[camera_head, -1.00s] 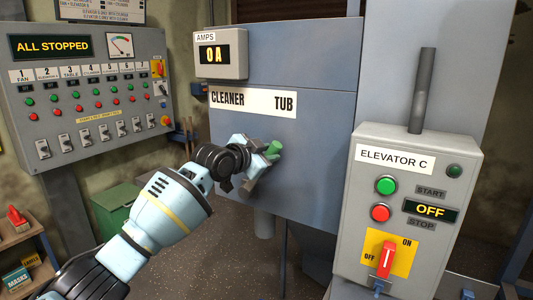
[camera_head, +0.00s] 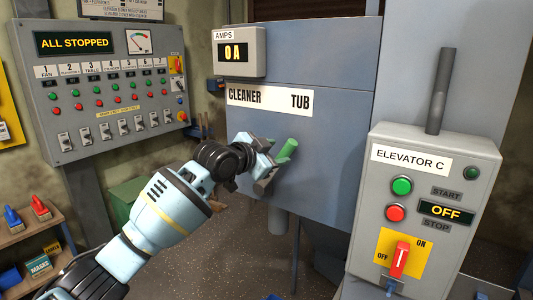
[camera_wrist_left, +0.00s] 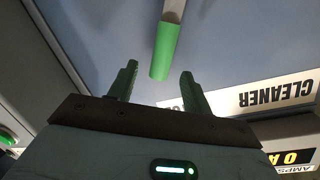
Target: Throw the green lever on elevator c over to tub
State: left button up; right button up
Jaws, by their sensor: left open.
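The green lever (camera_head: 286,151) sticks out from the grey-blue elevator housing, below the white CLEANER / TUB label (camera_head: 270,100). In the head view its grip slants up to the right. My left gripper (camera_head: 268,166) is open, just left of the lever. In the left wrist view the green grip (camera_wrist_left: 165,50) hangs from above on a metal rod, its end close to the gap between my open fingertips (camera_wrist_left: 158,72). The fingers are not closed on it. The lever's base is partly hidden by the gripper in the head view. My right gripper is not in view.
The ELEVATOR C box (camera_head: 425,205) stands at the right, showing OFF, with a red switch (camera_head: 399,260). An AMPS meter (camera_head: 238,52) reads 0. A control panel (camera_head: 110,85) at the left shows ALL STOPPED. A shelf (camera_head: 35,240) stands lower left.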

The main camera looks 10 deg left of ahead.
pick_arm(q)
jog(key=shift+v, duration=1.8)
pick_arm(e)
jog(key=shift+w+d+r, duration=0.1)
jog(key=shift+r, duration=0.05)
pick_arm(q)
jog(key=shift+f, duration=0.15)
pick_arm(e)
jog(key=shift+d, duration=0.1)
